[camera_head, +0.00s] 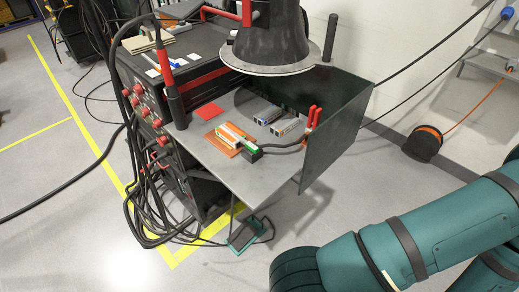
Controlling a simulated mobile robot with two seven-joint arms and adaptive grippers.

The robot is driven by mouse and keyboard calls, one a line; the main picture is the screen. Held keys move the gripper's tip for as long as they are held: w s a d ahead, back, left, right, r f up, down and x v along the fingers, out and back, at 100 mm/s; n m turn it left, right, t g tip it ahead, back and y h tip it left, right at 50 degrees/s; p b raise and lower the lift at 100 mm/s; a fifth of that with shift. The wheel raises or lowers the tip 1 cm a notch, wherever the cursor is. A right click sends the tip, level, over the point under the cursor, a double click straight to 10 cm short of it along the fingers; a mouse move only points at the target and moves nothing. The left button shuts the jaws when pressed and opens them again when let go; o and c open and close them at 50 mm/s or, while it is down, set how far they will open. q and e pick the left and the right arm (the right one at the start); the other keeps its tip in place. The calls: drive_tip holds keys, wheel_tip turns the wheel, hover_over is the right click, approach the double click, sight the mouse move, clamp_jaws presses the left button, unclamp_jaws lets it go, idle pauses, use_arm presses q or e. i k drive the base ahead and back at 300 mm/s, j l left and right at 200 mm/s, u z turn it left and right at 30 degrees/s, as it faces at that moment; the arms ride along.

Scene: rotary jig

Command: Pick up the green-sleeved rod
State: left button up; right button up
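I cannot make out a green-sleeved rod for certain. A dark upright rod (330,38) stands behind the side panel; no green sleeve can be told on it. A rod with a red sleeve (164,61) stands at the left edge of the work table (225,180). A small block with green on it (252,151) lies on the table with a black cable running from it. A green angled frame or handle (243,236) is low down below the table's front edge. My teal arm comes in from the lower right; neither gripper is in view.
A large dark hood (270,45) hangs over the table. A dark upright panel (337,118) bounds its right side. Several cables (150,205) hang at the left, and a cable reel (423,143) sits by the wall. The table's front is clear.

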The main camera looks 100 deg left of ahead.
sight(249, 145)
drive_tip(key=u, duration=0.5)
drive_tip(key=i+l+u, duration=0.1)
drive_tip(key=u, duration=0.35)
drive_tip(key=l+u, duration=0.1)
drive_tip(key=u, duration=0.4)
drive_tip(key=i, duration=0.05)
